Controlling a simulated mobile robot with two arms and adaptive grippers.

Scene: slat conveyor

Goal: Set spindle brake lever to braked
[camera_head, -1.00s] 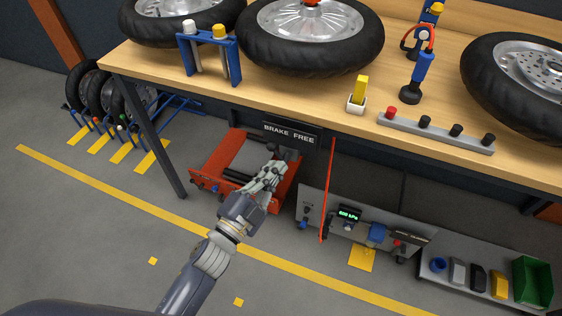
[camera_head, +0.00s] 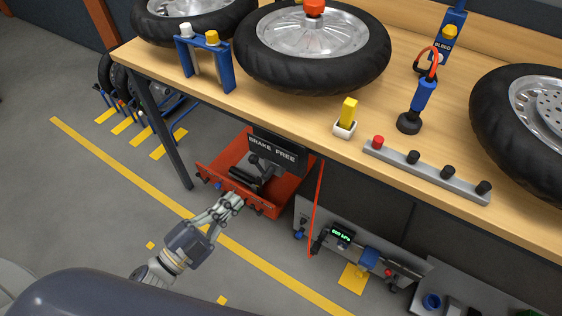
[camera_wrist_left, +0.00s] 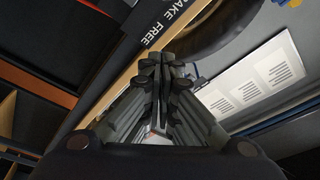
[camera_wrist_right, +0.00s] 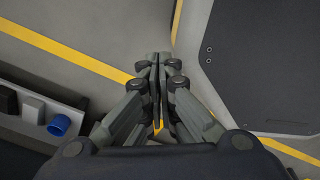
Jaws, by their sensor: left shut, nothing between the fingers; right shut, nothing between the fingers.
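A dark sign reading BRAKE FREE (camera_head: 277,150) hangs under the front edge of the workbench. A dark grey part (camera_head: 261,167), possibly the spindle brake lever, shows just below the sign; its exact shape is hard to tell. My left gripper (camera_head: 238,198) is shut and empty, below and left of the sign, in front of the red tray as seen from the head. In the left wrist view its shut fingertips (camera_wrist_left: 162,58) point up, with the sign's lettering (camera_wrist_left: 165,20) beyond them. My right gripper (camera_wrist_right: 159,57) is shut and empty in its wrist view, pointing at the floor.
The workbench (camera_head: 300,125) carries wheels, a blue stand (camera_head: 205,65) and a grey bar with knobs (camera_head: 425,170). A red tray (camera_head: 275,203) stands under it. A grey panel with a gauge (camera_head: 341,235) is to the right.

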